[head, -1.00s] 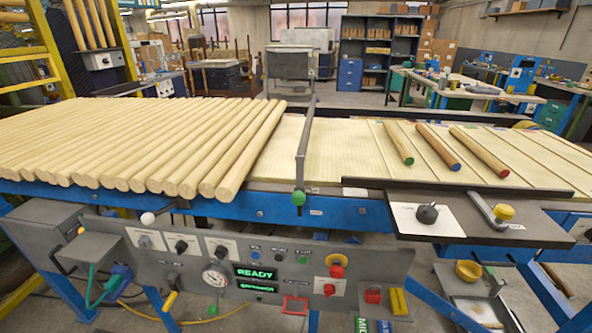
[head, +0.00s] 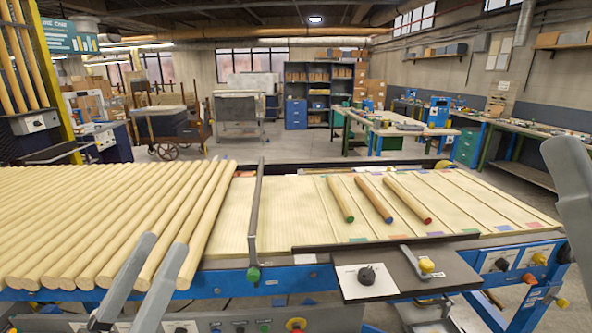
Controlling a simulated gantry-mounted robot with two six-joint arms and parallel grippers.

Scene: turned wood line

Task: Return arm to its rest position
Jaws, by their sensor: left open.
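My left gripper (head: 166,242) comes in at the bottom left of the head view. Its two grey fingers stand apart with nothing between them that I can see held. They show in front of the ends of the pale wooden rods (head: 100,232); I cannot tell how far above the rods they are. A grey part of my right arm (head: 572,185) shows at the right edge, and its jaw state cannot be read. Three short rods lie apart on the slatted bed, with green (head: 340,199), blue (head: 374,199) and red (head: 407,197) ends.
A metal bar (head: 255,215) with a green knob crosses the bed between the long rods and the short ones. A dark shelf with a black knob and a lever (head: 418,262) juts out at the front. The slatted bed (head: 290,215) is bare near the bar.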

